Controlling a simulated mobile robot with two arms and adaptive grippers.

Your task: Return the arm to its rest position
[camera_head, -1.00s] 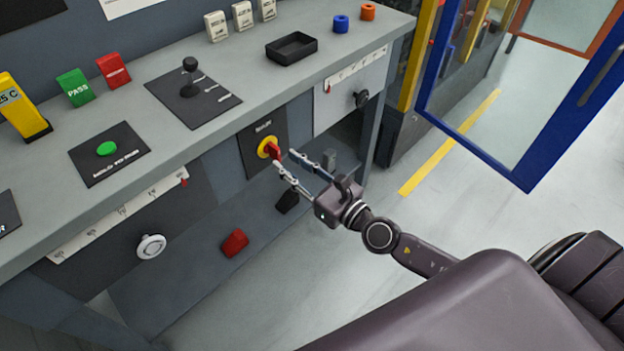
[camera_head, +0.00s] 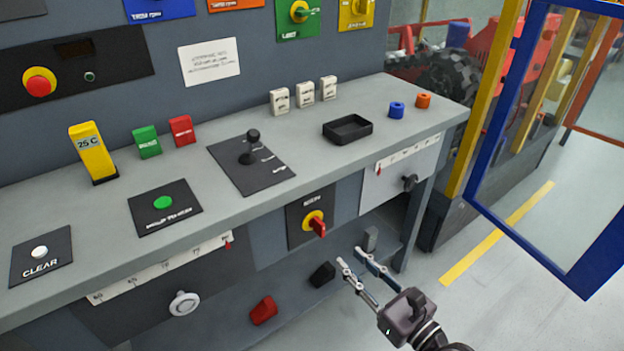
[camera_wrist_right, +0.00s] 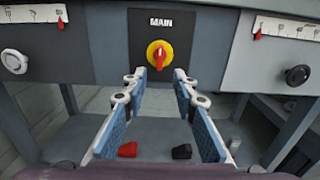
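My right gripper (camera_head: 351,256) is open and empty in front of the workbench, below and to the right of the MAIN switch. The MAIN switch (camera_head: 313,222) has a red handle on a yellow disc, on a dark panel under the bench top. In the right wrist view, the two blue-padded fingers (camera_wrist_right: 159,76) are spread, and the switch (camera_wrist_right: 159,54) shows beyond them, apart from the fingertips. Its red handle looks about upright there. My left gripper is not in view.
The workbench top (camera_head: 330,165) carries a black tray (camera_head: 347,129), a joystick panel and signs. A red pedal (camera_head: 264,310) and a black pedal (camera_head: 322,274) sit below. A blue-framed door (camera_head: 522,45) stands at the right. The floor beside my gripper is clear.

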